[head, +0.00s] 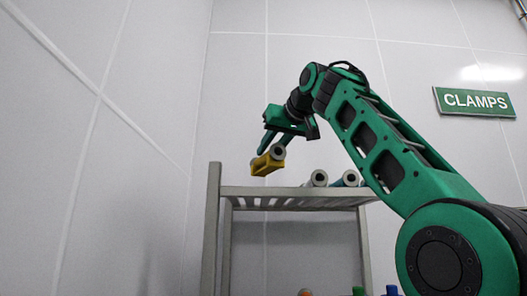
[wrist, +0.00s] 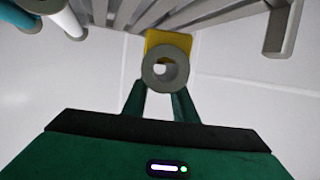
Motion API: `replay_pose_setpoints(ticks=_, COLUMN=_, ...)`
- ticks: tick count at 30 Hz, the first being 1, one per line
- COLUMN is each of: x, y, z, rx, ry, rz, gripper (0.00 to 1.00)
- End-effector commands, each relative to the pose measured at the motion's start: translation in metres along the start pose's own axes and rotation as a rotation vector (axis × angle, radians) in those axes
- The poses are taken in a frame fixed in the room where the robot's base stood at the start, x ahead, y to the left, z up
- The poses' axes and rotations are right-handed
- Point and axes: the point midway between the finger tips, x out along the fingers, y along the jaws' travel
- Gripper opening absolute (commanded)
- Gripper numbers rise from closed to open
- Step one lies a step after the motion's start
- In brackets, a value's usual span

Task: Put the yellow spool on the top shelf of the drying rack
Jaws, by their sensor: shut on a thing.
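My gripper (head: 268,143) is shut on the yellow spool (head: 264,165), whose grey round end with a hole faces the camera. In the wrist view the fingers (wrist: 166,95) reach to the spool (wrist: 168,42), and its grey end hides most of the yellow part. The drying rack (head: 214,230) has a slatted top shelf (head: 290,192). In the head view the spool shows just above the left part of that shelf. I cannot tell whether it touches the slats (wrist: 130,12).
Tops of orange (head: 305,293), green (head: 358,291) and blue (head: 392,290) things show lower down. A CLAMPS sign (head: 474,102) hangs on the wall.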

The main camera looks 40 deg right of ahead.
Motion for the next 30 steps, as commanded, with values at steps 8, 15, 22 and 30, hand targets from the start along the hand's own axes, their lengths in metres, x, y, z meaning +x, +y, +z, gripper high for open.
replay_pose_setpoints(ticks=8, x=0.004, y=0.0, z=0.02, rx=0.0, ry=0.002, rz=0.002, gripper=0.0)
replay_pose_setpoints(ticks=15, x=0.01, y=-0.002, z=0.039, rx=-0.001, ry=0.002, rz=0.001, gripper=0.0)
replay_pose_setpoints(ticks=22, x=0.013, y=-0.003, z=0.047, rx=-0.003, ry=0.003, rz=0.001, gripper=0.0)
replay_pose_setpoints(ticks=30, x=0.013, y=-0.004, z=0.048, rx=-0.003, ry=0.003, rz=0.0, gripper=0.0)
